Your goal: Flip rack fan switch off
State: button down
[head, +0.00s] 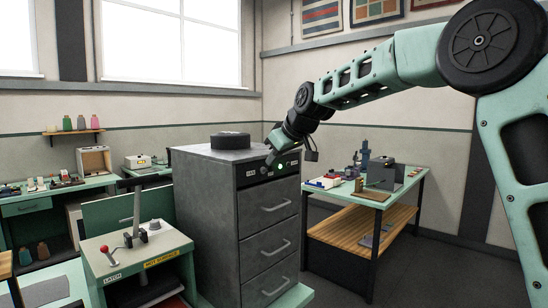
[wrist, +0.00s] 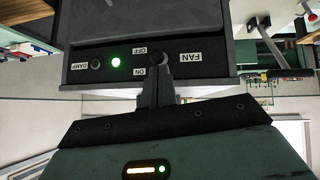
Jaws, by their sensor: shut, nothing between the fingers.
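The fan switch (wrist: 157,58) is a small dark part beside the FAN label on a black panel (wrist: 86,54), which appears upside down in the wrist view. OFF and ON labels sit beside it; I cannot tell its lever position. A green light (wrist: 115,63) on the panel is lit, and it also shows in the head view (head: 280,167). My gripper (wrist: 158,72) is shut and empty, with its fingertips at the switch, partly hiding it; touch cannot be told. In the head view my gripper (head: 271,157) is at the panel near the top of the grey cabinet (head: 205,210).
A DAMP knob (wrist: 96,63) is beyond the green light. A green stand with a red-knobbed lever (head: 104,249) is to the left. A workbench (head: 376,196) with tools stands behind right.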

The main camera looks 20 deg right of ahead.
aim_at(272, 168)
jog(key=shift+f+b, duration=0.15)
jog(key=shift+b, duration=0.4)
jog(key=shift+s+d+f+t+b, duration=0.1)
jog(key=shift+t+b, duration=0.2)
jog(key=shift+b, duration=0.6)
jog(key=shift+s+f+b, duration=0.1)
jog(key=shift+b, duration=0.65)
jog(key=shift+y+b, duration=0.3)
jog(key=shift+b, duration=0.05)
jog(key=f+t+b, duration=0.1)
jog(key=b, duration=0.6)
jog(key=shift+s+d+f+t+b, duration=0.2)
jog(key=shift+s+f+t+b, duration=0.05)
jog(key=shift+f+t+b, duration=0.15)
jog(key=t+b, duration=0.1)
jog(key=b, duration=0.4)
jog(key=t+y+b, duration=0.1)
jog(key=b, duration=0.5)
jog(key=shift+s+d+t+y, duration=0.1)
jog(key=shift+s+t+y, duration=0.2)
jog(key=shift+r, duration=0.1)
